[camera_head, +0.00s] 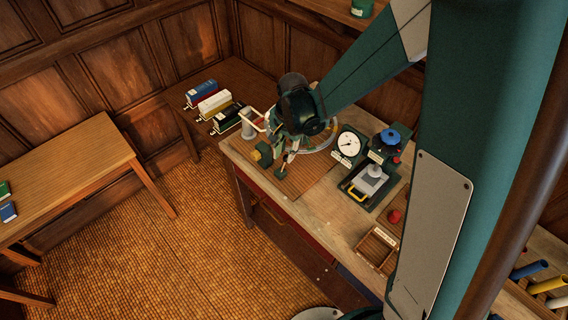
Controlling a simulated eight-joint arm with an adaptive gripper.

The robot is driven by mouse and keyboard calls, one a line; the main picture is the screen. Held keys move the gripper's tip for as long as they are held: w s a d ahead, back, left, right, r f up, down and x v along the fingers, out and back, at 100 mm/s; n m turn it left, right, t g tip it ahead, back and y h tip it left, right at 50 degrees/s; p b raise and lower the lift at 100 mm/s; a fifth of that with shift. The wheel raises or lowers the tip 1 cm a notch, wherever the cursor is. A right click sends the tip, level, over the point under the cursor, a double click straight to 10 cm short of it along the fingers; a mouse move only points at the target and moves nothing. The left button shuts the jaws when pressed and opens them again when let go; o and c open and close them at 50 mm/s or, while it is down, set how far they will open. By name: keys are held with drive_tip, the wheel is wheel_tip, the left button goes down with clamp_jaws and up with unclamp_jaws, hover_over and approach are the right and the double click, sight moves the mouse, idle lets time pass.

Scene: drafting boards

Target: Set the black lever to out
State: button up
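I cannot clearly pick out the black lever or its setting. My gripper (285,165) hangs at the end of my arm over the left part of the workbench (325,215). Its fingers are small and dark, and I cannot tell whether they are open or shut. A white crank-like handle on a post (248,127) stands just left of my wrist.
Blue (201,94), white-and-yellow (214,104) and black (229,118) box-like items lie at the back left. Right of my gripper stand a white dial (348,145), a dark device with a yellow handle (357,194), a red ball (394,216) and a wooden tray (362,249).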

sight(284, 163)
drive_tip(key=shift+w+a+f, duration=0.1)
drive_tip(key=shift+a+f, duration=0.05)
drive_tip(key=shift+f, duration=1.65)
drive_tip(key=shift+a+f, duration=0.1)
drive_tip(key=shift+f, duration=1.65)
clamp_jaws()
